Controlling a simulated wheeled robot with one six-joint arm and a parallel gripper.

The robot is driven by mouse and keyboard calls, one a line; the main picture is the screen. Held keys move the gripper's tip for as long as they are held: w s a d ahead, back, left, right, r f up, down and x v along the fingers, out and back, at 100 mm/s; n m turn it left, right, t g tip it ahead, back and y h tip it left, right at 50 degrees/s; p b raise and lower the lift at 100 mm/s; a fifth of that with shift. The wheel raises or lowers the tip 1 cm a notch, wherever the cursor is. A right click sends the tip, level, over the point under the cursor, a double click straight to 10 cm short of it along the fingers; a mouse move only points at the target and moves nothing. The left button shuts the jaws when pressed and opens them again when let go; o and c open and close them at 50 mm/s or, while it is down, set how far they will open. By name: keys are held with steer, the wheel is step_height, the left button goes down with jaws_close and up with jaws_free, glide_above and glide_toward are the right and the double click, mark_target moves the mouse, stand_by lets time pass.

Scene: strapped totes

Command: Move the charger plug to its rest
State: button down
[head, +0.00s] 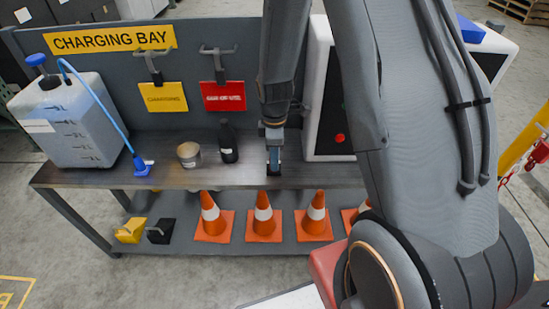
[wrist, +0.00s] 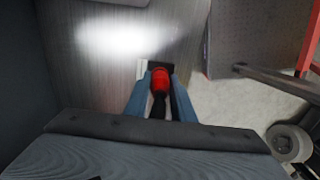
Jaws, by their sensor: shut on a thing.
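My gripper (head: 274,148) points down over the front edge of the bench, right of the dark bottle. In the wrist view its blue fingers (wrist: 160,88) are shut on a red-and-black piece (wrist: 159,80), which I take to be the charger plug. A small black block with a pale strip (wrist: 142,68) lies just beyond the plug. I cannot tell whether the plug touches it. In the head view a dark piece (head: 274,169) shows under the fingertips at bench level. I cannot clearly make out the plug's rest.
The bench (head: 70,174) holds a jug (head: 75,125) with a blue hose, a tin (head: 189,160), a dark bottle (head: 228,148) and a white-framed unit (head: 318,95). Orange cones (head: 263,225) stand on the lower shelf. Tags hang on the back panel. My arm hides the right side.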

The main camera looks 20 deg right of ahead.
steer(key=shift+f, duration=0.55)
steer(key=c, duration=1.4)
jaws_free()
steer(key=shift+c, duration=0.2)
step_height(320, 180, up, 6)
steer(key=shift+r+b, duration=0.2)
steer(key=shift+b, duration=0.15)
steer(key=shift+r, duration=0.7)
